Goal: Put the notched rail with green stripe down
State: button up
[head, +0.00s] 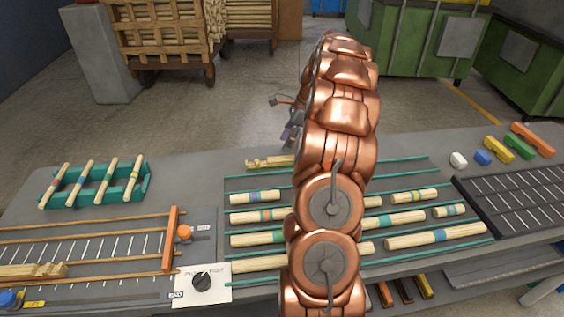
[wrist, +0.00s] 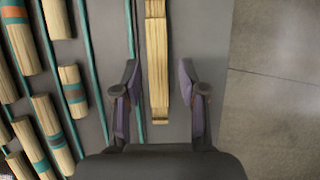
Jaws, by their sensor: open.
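A pale wooden notched rail (wrist: 157,60) lies lengthwise between my gripper's fingers in the wrist view. My gripper (wrist: 159,78) is open, with a gap between each purple-lined finger and the rail. In the head view the notched rail (head: 268,162) lies on the bench's far strip, beyond the teal dividers, its right end near or behind my arm. I see no green stripe on it in either view. My arm hides most of my gripper in the head view. Another notched piece (head: 35,270) lies on the marked board at the left.
Striped wooden rods (head: 255,197) lie in lanes between teal dividers. A teal rack (head: 95,185) holds several rods at the left. A dark slotted tray (head: 520,200) and coloured blocks (head: 519,147) are at the right. Floor lies beyond the bench edge.

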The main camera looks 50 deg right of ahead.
aim_at(281, 159)
jog(key=shift+x, duration=0.75)
jog(key=shift+s+p+x, duration=0.2)
jog(key=shift+p+x, duration=0.35)
jog(key=shift+x, duration=0.8)
jog(key=shift+s+p+x, duration=0.2)
jog(key=shift+p+x, duration=0.35)
jog(key=shift+x, duration=0.8)
jog(key=shift+d+f, duration=0.15)
jog(key=shift+f, duration=0.25)
jog(key=shift+c, duration=0.3)
grip_shut()
